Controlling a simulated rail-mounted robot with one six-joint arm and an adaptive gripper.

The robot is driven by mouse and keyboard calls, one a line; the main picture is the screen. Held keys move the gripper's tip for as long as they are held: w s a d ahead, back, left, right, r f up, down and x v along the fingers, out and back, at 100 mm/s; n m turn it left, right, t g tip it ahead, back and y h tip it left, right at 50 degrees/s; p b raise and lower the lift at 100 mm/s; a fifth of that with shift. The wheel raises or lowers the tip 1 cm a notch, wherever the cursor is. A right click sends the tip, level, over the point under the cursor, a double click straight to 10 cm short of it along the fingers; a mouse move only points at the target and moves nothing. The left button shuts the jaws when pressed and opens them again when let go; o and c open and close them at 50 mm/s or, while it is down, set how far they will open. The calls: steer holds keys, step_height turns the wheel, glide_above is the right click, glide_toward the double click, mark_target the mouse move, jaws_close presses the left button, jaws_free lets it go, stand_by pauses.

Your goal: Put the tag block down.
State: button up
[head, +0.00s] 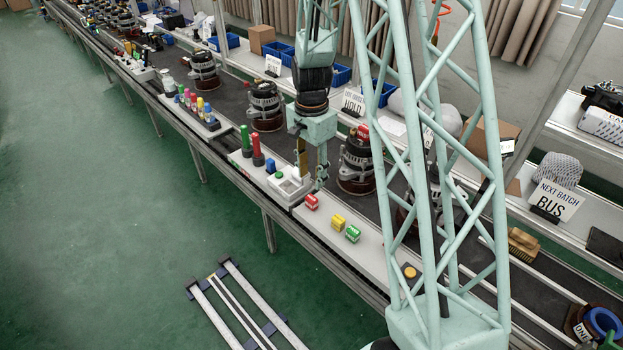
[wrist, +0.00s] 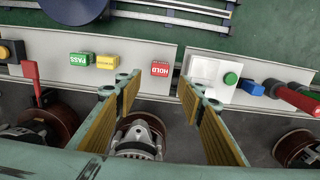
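Three tag blocks stand in a row on the pale ledge. The red block, marked HOLD, (head: 311,202) is nearest the white fixture and also shows in the wrist view (wrist: 161,66). The yellow block (head: 338,221) (wrist: 106,61) and the green block, marked PASS, (head: 353,233) (wrist: 80,60) stand close together farther along. My gripper (head: 313,170) is open and empty above the line, near the red block. In the wrist view its fingers (wrist: 158,88) are wide apart, with the red block seen beyond the gap between their tips. No block is in its grasp.
A white fixture (head: 288,186) stands beside the red block, with a blue piece (head: 270,166) and red and green cylinders (head: 257,145) past it. Alternators (head: 357,165) stand on the dark belt behind the ledge.

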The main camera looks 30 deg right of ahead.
steer(key=shift+r, duration=0.15)
stand_by(0.6)
steer(key=s+a+r+n+t, duration=0.1)
steer(key=s+a+r+n, duration=0.3)
steer(key=r, duration=0.5)
steer(key=s+a+r+n, duration=0.1)
steer(key=s+a+r, duration=0.2)
steer(key=s+r, duration=0.45)
steer(key=s+a+r+n+t, duration=0.1)
steer(key=s+a+r+n, duration=0.25)
steer(key=r, duration=0.75)
steer(key=s+a+r+n, duration=0.2)
steer(key=s, duration=0.5)
steer(key=s+a+r+n+t, duration=0.1)
steer(key=s+a+r+n, duration=0.1)
steer(key=s, duration=0.5)
steer(key=s+a+r+n+t, duration=0.1)
steer(key=s+a+r+n, duration=0.1)
steer(key=s+r, duration=0.2)
steer(key=s, duration=0.3)
steer(key=shift+s+a+n, duration=0.25)
steer(key=shift+a+n, duration=0.1)
steer(key=shift+a, duration=0.05)
steer(key=shift+r, duration=0.15)
